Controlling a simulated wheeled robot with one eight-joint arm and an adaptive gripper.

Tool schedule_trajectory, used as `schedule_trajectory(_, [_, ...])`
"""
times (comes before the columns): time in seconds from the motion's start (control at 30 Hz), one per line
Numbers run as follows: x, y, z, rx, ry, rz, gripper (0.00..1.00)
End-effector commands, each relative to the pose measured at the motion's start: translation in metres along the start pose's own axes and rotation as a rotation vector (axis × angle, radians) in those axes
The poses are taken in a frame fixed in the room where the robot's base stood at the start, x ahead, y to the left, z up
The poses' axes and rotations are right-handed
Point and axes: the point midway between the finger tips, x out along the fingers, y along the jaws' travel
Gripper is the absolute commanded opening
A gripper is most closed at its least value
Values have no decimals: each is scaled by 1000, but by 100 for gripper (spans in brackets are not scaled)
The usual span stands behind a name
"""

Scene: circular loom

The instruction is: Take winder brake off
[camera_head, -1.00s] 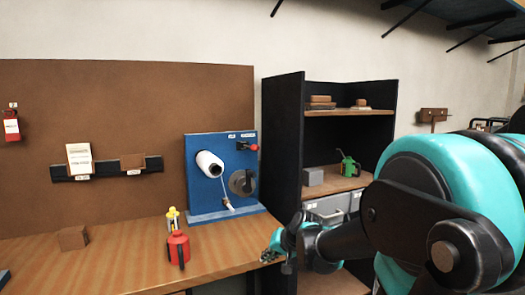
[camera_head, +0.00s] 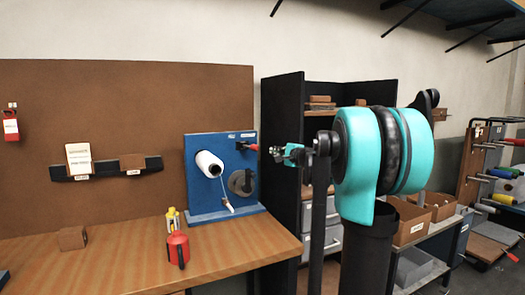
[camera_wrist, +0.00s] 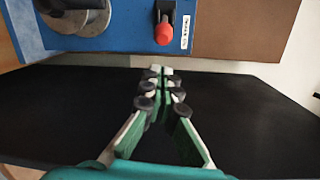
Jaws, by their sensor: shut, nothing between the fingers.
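The winder is an upright blue panel (camera_head: 222,170) on the right end of the wooden bench. It carries a white bobbin (camera_head: 209,164), a grey disc (camera_head: 242,182) and a dark lever with a red knob (camera_head: 252,147) at its upper right, likely the brake. The red knob (camera_wrist: 164,33) also shows at the top of the wrist view, beside a white label (camera_wrist: 186,32) too blurred to read. My gripper (camera_head: 274,151) is at about knob height, just right of the panel. In the wrist view its fingertips (camera_wrist: 160,72) meet, empty, apart from the knob.
A dark shelf unit (camera_head: 281,120) stands close behind and right of my gripper. A red can (camera_head: 177,249) and a yellow bottle (camera_head: 173,220) stand on the bench before the panel. The bench front (camera_head: 225,255) is clear there.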

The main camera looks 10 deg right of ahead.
Motion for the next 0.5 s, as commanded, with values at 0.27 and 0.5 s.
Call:
schedule_trajectory(0.27, [5, 1, 1, -2, -2, 2, 0])
schedule_trajectory(0.5, [41, 1, 2, -3, -4, 3, 0])
